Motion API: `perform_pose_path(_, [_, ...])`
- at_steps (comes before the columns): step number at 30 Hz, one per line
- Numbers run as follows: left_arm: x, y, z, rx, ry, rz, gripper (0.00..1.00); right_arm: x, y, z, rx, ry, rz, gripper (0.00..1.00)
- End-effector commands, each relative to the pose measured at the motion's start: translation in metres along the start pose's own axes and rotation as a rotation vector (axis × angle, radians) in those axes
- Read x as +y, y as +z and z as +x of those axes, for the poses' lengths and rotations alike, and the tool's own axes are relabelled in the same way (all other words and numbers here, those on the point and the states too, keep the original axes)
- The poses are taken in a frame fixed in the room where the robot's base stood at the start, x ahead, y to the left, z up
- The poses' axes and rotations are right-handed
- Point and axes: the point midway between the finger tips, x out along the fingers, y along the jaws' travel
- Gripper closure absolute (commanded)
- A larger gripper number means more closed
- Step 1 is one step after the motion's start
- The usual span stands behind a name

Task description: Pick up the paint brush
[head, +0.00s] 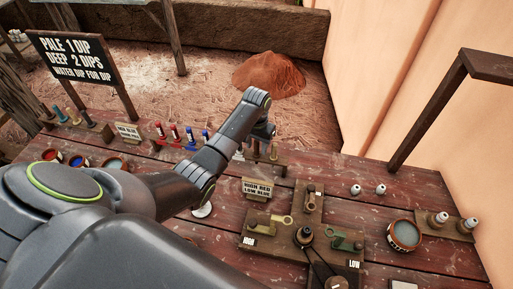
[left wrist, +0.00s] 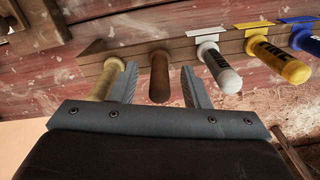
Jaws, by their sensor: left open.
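My left gripper (left wrist: 157,80) is open in the left wrist view, its two fingers on either side of a brown round handle (left wrist: 160,88) that stands in a wooden rack (left wrist: 178,47). The handle may be the paint brush's; no bristles show, so I cannot tell. I cannot tell whether the fingers touch it. A tan handle (left wrist: 106,80) stands just left of the fingers, a white one (left wrist: 218,68) just right. In the head view my left gripper (head: 264,134) is at the table's far edge, partly hidden by my arm. My right gripper is not in view.
Yellow (left wrist: 278,60) and blue (left wrist: 306,41) handles stand farther right in the rack. The wooden table (head: 225,235) holds paint pots, a lever board (head: 320,210), a round pot (head: 403,236) and white bottles (head: 438,219). A slanted wooden post (head: 428,115) rises at the right.

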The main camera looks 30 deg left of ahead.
Motion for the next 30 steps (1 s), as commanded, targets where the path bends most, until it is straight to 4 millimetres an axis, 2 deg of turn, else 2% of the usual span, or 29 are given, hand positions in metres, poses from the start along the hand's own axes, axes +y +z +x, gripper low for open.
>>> perform_pose_path(9, [0.0003, 0.0003, 0.0068, 0.000, 0.000, 0.001, 0.58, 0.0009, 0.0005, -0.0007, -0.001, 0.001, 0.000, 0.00])
perform_pose_path(19, [0.0002, 0.0003, 0.0065, 0.000, 0.000, 0.001, 1.00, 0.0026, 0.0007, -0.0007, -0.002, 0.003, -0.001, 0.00])
perform_pose_path(26, [0.0001, 0.0001, 0.0061, 0.001, 0.000, 0.001, 1.00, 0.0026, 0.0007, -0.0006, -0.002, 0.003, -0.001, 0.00])
perform_pose_path(30, [-0.0002, -0.0006, -0.0011, 0.003, 0.000, 0.001, 1.00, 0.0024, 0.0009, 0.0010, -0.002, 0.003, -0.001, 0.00])
